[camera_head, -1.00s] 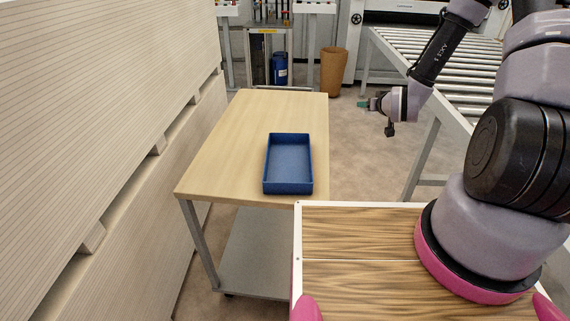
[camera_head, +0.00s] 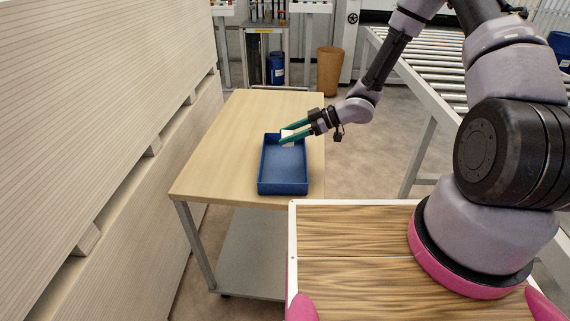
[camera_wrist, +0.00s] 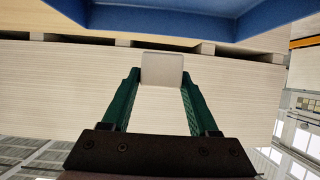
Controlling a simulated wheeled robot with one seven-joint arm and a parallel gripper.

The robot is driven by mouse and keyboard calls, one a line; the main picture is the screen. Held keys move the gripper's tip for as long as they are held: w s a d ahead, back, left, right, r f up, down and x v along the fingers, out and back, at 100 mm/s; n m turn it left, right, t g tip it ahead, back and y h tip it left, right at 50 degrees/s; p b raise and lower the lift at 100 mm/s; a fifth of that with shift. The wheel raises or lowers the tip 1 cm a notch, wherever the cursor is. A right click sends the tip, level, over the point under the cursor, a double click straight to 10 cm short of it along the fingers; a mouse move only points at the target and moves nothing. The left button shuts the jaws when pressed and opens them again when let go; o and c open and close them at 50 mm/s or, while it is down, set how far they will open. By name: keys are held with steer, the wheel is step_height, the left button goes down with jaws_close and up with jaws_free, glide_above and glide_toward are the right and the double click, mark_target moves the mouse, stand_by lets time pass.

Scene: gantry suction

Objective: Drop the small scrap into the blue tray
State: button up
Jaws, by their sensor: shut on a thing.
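The small scrap (camera_head: 288,137) is a pale, flat piece. It sits between the green fingertips of my gripper (camera_head: 289,138), which is shut on it. In the wrist view the scrap (camera_wrist: 162,70) shows as a light grey square between the two fingers. The blue tray (camera_head: 283,188) stands on the wooden-topped table; my gripper reaches from the right over its far part. The tray's blue wall (camera_wrist: 235,28) crosses the top of the wrist view. The exact height of the scrap over the tray is hard to tell.
The table (camera_head: 222,150) is bare to the left of the tray. A tall stack of pale boards (camera_head: 110,110) stands to the left. A roller conveyor (camera_head: 430,85) runs at the right. A brown bin (camera_head: 329,70) stands behind the table.

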mark_target(288, 166)
step_height(288, 166, down, 9)
stand_by(0.4)
steer(key=shift+f, duration=0.15)
steer(key=o, duration=1.4)
steer(key=shift+c, duration=0.2)
steer(key=shift+d+r, duration=0.1)
steer(key=shift+r, duration=0.1)
steer(key=v, duration=1.2)
